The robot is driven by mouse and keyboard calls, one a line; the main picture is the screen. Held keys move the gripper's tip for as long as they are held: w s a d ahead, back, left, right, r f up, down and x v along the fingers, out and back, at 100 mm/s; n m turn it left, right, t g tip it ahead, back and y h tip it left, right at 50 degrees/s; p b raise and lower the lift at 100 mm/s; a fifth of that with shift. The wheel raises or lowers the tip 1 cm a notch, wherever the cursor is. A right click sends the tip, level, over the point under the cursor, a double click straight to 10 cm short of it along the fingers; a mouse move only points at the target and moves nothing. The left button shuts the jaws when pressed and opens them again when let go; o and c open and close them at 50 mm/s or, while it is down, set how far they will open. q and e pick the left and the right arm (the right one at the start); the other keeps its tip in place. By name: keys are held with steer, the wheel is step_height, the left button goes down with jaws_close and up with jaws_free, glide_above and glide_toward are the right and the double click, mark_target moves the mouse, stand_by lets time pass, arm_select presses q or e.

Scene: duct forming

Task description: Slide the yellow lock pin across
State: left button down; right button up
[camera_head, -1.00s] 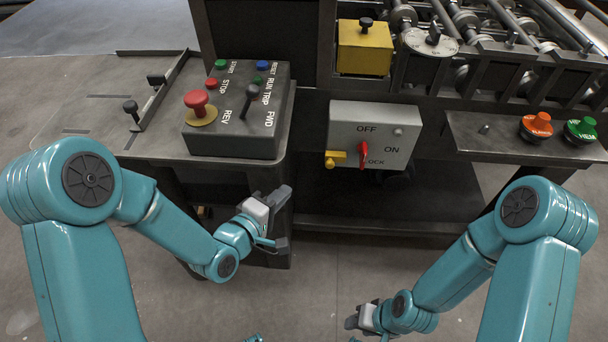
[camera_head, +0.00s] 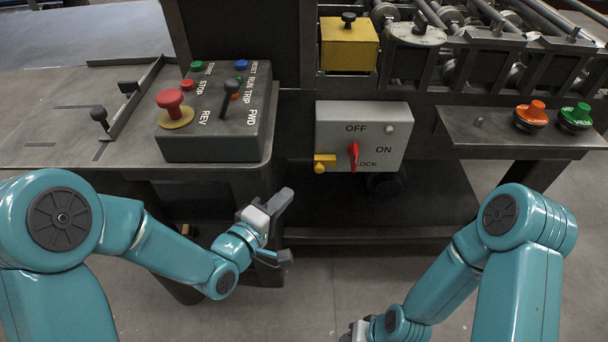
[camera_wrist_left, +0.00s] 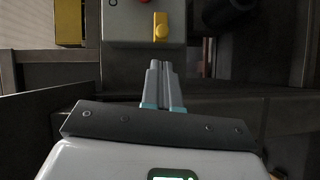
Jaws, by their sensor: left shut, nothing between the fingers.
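The yellow lock pin (camera_head: 324,162) is at the lower left of the grey switch box (camera_head: 385,142), left of the red switch handle (camera_head: 353,156) and the LOCK label. In the left wrist view the pin (camera_wrist_left: 160,27) stands out above the fingertips. My left gripper (camera_head: 285,198) is below and left of the box in the head view, apart from the pin. Its fingers (camera_wrist_left: 163,78) are together and empty, pointing toward the pin. My right gripper (camera_head: 356,332) is at the bottom edge of the head view, with its jaws mostly cut off.
A control box (camera_head: 215,145) with buttons and a lever stands on the left table. A shelf (camera_head: 530,140) with orange (camera_head: 531,115) and green (camera_head: 576,117) buttons is at right. A yellow block (camera_head: 348,50) sits above the switch box. The space before the box is clear.

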mark_target(323, 170)
arm_select(q)
steer(key=x, duration=0.9)
steer(key=shift+f, duration=0.1)
steer(key=shift+a, duration=0.1)
steer(key=d+b, duration=0.1)
steer(key=d, duration=0.2)
steer(key=shift+f+b, duration=0.1)
steer(key=shift+b, duration=0.25)
steer(key=shift+d, duration=0.35)
steer(key=shift+a, duration=0.1)
